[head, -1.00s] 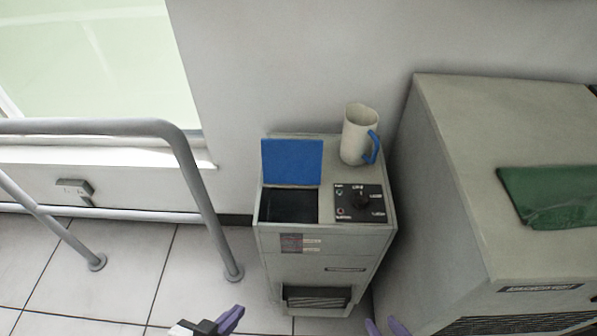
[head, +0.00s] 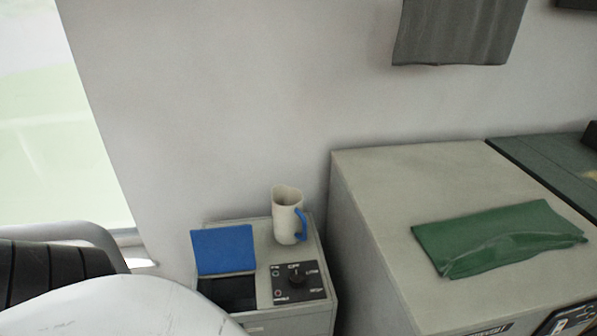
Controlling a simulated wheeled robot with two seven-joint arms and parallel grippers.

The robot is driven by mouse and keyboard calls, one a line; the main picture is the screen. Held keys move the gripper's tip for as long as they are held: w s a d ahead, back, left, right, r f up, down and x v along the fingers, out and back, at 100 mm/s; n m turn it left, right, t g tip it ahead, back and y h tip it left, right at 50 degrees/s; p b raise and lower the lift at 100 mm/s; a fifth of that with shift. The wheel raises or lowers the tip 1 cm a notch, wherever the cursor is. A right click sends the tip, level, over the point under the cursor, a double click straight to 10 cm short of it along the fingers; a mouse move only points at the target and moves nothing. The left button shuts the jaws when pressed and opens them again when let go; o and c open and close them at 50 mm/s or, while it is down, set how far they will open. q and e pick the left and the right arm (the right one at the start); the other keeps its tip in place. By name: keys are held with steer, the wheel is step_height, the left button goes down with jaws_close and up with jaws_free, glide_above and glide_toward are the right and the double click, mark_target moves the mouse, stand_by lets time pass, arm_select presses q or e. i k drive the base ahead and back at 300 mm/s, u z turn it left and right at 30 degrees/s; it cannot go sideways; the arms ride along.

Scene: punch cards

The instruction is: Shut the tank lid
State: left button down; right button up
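The blue tank lid (head: 223,250) stands raised at the back of the dark tank opening (head: 229,292), on top of a small grey cabinet (head: 262,236). The lid is open. Neither gripper shows in the head view now. A white and black part of my own arm fills the lower left and hides the left part of the cabinet's front.
A white jug (head: 286,217) with a blue handle stands on the cabinet behind a black control panel (head: 297,283) with a knob. A larger grey cabinet (head: 375,205) with a green folded cloth (head: 497,237) stands close on the right. A grey cloth (head: 455,30) hangs on the wall.

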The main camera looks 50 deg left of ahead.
mark_target(218, 250)
steer(key=z, duration=1.6)
steer(key=k, duration=2.05)
steer(key=u, duration=1.4)
